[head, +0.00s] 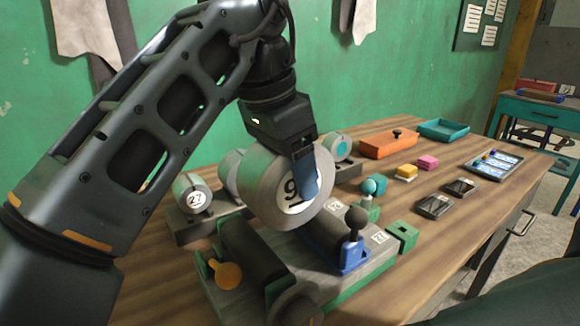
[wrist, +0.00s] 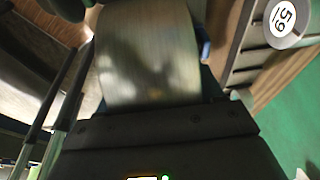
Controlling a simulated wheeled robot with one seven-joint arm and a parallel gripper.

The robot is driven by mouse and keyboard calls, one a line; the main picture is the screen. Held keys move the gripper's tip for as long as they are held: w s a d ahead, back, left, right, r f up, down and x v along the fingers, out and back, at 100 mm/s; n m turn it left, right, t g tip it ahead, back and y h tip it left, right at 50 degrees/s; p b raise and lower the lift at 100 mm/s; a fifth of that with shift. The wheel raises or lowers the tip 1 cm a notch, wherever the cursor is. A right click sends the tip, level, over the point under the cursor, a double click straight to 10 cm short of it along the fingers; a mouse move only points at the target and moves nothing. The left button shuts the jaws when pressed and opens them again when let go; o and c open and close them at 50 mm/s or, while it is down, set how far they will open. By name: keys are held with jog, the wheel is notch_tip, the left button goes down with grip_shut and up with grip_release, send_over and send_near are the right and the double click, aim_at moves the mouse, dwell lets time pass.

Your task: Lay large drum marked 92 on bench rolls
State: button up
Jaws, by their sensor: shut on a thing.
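The large grey drum (head: 258,182) has a white label on its end face. A "9" shows, and my finger hides the rest of the number. My gripper (head: 305,180) is shut on this drum, with one blue fingertip across its face. The drum lies on its side, over the back part of the bench rolls (head: 252,243), which sit in a grey and green stand. I cannot tell whether the drum touches them. In the wrist view the drum (wrist: 150,50) fills the space in front of my gripper.
A smaller drum marked 27 (head: 194,193) lies on a rack at the left. Another drum (head: 338,147) lies behind. A blue lever clamp with a black knob (head: 355,240) stands at the stand's right. An orange box (head: 388,146) and a tray (head: 492,165) lie farther right.

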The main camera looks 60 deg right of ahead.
aim_at(290, 191)
jog(key=shift+f+b, duration=1.15)
jog(key=shift+f, duration=0.6)
dwell(0.7)
jog(key=o, duration=1.5)
jog(key=shift+c, duration=0.2)
jog(key=shift+p+v, duration=0.6)
jog(key=shift+v, duration=3.3)
